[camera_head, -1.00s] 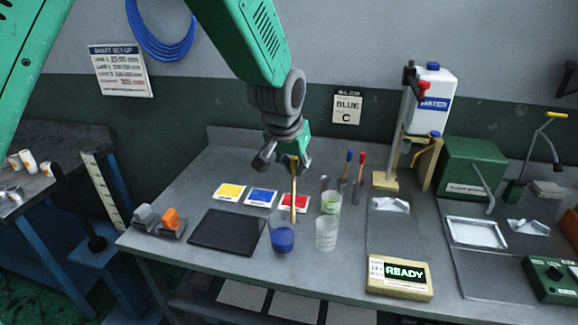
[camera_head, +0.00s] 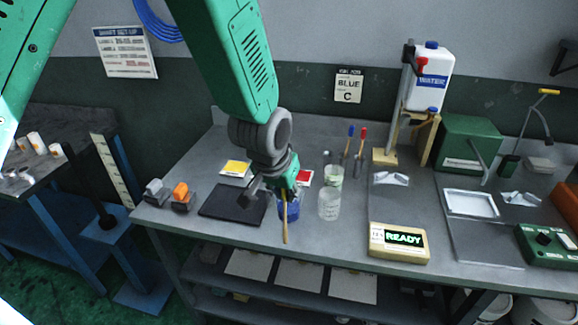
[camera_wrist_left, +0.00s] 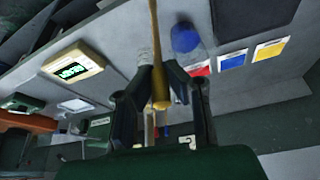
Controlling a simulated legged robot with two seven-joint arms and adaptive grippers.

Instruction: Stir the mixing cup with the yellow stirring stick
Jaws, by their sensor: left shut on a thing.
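My left gripper (camera_head: 286,184) is shut on the yellow stirring stick (camera_head: 285,226), which hangs down nearly upright. The mixing cup (camera_head: 294,211), clear with blue contents, stands on the bench behind the stick in the head view. The gripper and stick hide part of it. The stick's lower end shows below the cup's base in the picture, so the stick appears in front of the cup, outside it. In the left wrist view the stick (camera_wrist_left: 156,45) runs between the fingers (camera_wrist_left: 158,88), and the blue cup (camera_wrist_left: 186,40) is just right of it. My right gripper is not in view.
Clear cups (camera_head: 329,204) stand right of the mixing cup. A dark mat (camera_head: 232,205) lies left, with yellow (camera_head: 235,168) and red (camera_head: 304,177) cards behind. The bench's front edge is close to the stick.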

